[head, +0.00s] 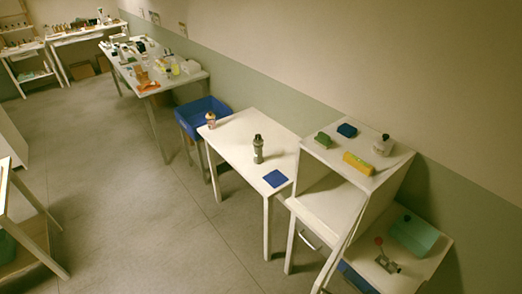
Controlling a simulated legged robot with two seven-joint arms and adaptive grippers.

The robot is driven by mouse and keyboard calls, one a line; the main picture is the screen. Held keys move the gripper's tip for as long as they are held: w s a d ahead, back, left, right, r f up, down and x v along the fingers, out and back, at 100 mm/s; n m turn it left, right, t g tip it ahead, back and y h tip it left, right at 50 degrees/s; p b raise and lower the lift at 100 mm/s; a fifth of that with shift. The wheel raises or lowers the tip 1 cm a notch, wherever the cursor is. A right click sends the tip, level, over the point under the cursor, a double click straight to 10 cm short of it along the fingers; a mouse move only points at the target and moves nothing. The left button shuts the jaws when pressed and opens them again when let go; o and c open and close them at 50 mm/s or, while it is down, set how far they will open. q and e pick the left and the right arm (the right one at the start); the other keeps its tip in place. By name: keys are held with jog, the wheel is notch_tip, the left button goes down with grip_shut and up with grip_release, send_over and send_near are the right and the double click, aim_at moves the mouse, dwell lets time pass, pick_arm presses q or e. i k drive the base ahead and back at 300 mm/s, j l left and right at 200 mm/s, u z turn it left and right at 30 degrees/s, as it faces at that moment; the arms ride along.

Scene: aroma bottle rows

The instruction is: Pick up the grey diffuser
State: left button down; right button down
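A dark grey, slim upright object (258,149), which looks like the grey diffuser, stands near the middle of the white table (232,139). A dark blue square mat (276,179) lies flat on the same table, nearer its front right end and apart from the grey object. A small brownish bottle (211,120) stands at the table's far left corner. Neither of my grippers is in view.
A raised white shelf (337,154) on the right holds a green block (323,141), a blue block (347,130), a yellow block (358,163) and a pale dark-capped bottle (383,146). Open floor (150,225) lies left.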

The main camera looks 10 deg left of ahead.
aim_at(258, 145)
jog(key=i+j+z, duration=0.1)
jog(key=z, duration=0.65)
jog(key=i+j+z, duration=0.3)
jog(key=j, duration=0.3)
jog(key=j+z, duration=0.35)
jog(key=j, duration=0.25)
jog(key=i+j+z, duration=0.1)
jog(key=j+z, duration=0.2)
jog(key=j, duration=0.4)
